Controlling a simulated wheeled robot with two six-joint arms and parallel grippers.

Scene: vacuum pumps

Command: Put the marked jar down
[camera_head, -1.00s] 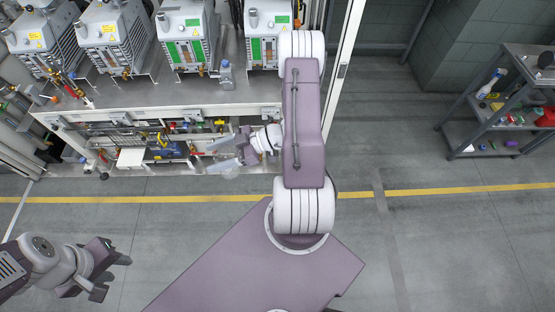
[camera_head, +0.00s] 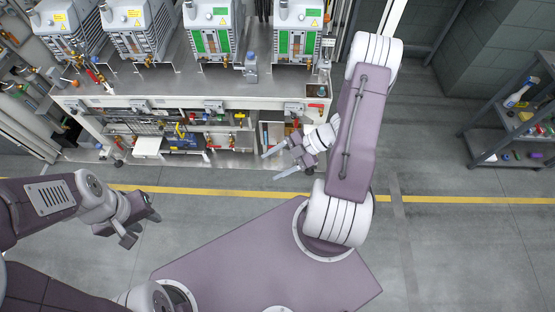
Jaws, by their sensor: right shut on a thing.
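My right gripper (camera_head: 279,165) is in front of the bench's right end, above the floor just beyond the yellow line. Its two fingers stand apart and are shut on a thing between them. That thing is clear or very faint, so I take it for the jar, but I cannot make out its outline or any mark. My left gripper (camera_head: 142,224) is at the lower left over the floor, with its fingers spread and nothing seen between them.
Several vacuum pumps (camera_head: 209,33) stand on the metal bench (camera_head: 180,88). The lower shelf holds tools and a white box (camera_head: 147,146). A grey cart (camera_head: 494,146) stands at the right. The floor between is clear.

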